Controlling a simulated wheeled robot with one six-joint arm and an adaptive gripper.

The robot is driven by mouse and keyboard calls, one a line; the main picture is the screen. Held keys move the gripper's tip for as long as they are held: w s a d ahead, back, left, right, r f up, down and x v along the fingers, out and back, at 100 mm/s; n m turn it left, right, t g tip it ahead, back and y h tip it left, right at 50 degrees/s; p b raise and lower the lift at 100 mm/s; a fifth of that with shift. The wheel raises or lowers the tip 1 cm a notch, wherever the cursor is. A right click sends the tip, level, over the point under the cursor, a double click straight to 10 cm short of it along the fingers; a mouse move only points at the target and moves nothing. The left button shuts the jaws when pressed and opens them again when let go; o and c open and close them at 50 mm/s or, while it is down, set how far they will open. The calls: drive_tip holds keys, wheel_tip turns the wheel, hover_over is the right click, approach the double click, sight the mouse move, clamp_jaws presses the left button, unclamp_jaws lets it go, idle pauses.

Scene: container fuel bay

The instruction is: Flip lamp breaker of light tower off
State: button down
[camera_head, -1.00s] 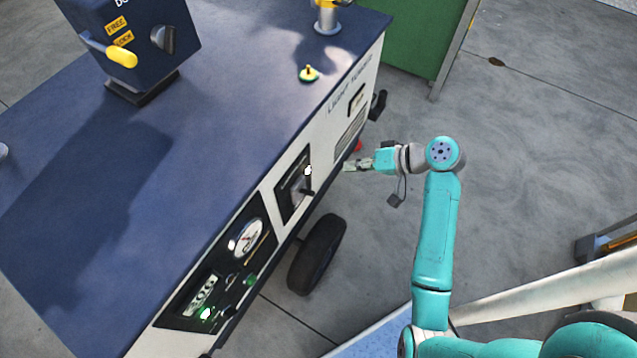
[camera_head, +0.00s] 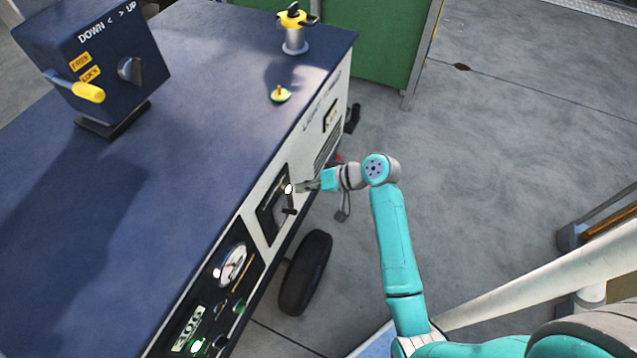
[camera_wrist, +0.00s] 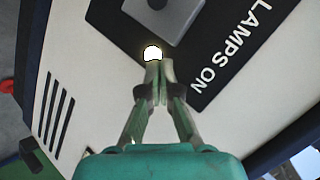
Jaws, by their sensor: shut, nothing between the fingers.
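The light tower (camera_head: 205,115) is a blue-topped cart with a white side panel. The lamp breaker (camera_head: 289,210) is a dark lever on a black plate on that side. In the wrist view its grey mount (camera_wrist: 165,12) shows at the top edge, beside the words "LAMPS ON" (camera_wrist: 232,48); the lever itself is not clear there. A lit white indicator (camera_wrist: 152,53) is right at my fingertips; it also shows in the head view (camera_head: 288,188). My gripper (camera_head: 300,187) is shut and empty, its tips at the plate beside the lever. Whether they touch cannot be told.
A gauge (camera_head: 232,264) and a lit green panel (camera_head: 195,346) sit nearer on the same side. A tyre (camera_head: 305,272) is below. A winch box with a yellow handle (camera_head: 88,92) stands on top. A green container (camera_head: 375,45) is behind; open floor lies right.

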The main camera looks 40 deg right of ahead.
sight(285, 206)
drive_tip(key=shift+s+a+f, duration=1.1)
drive_tip(key=shift+a+f, duration=0.1)
drive_tip(key=shift+a, duration=0.2)
drive_tip(key=shift+s+d+f+t+y, duration=0.25)
drive_tip(key=shift+f+t+y, duration=0.25)
drive_tip(key=shift+t, duration=0.3)
drive_tip(key=shift+s+f+t+y, duration=0.2)
drive_tip(key=shift+f+t+y, duration=0.2)
drive_tip(key=shift+t, duration=0.2)
drive_tip(key=f+t+y, duration=0.1)
drive_tip(key=f+n+t+y, duration=0.1)
drive_tip(key=shift+s+d+t+y, duration=0.15)
drive_tip(key=shift+s+t+y, duration=0.15)
drive_tip(key=shift+t, duration=0.1)
drive_tip(key=shift+w+r, duration=0.1)
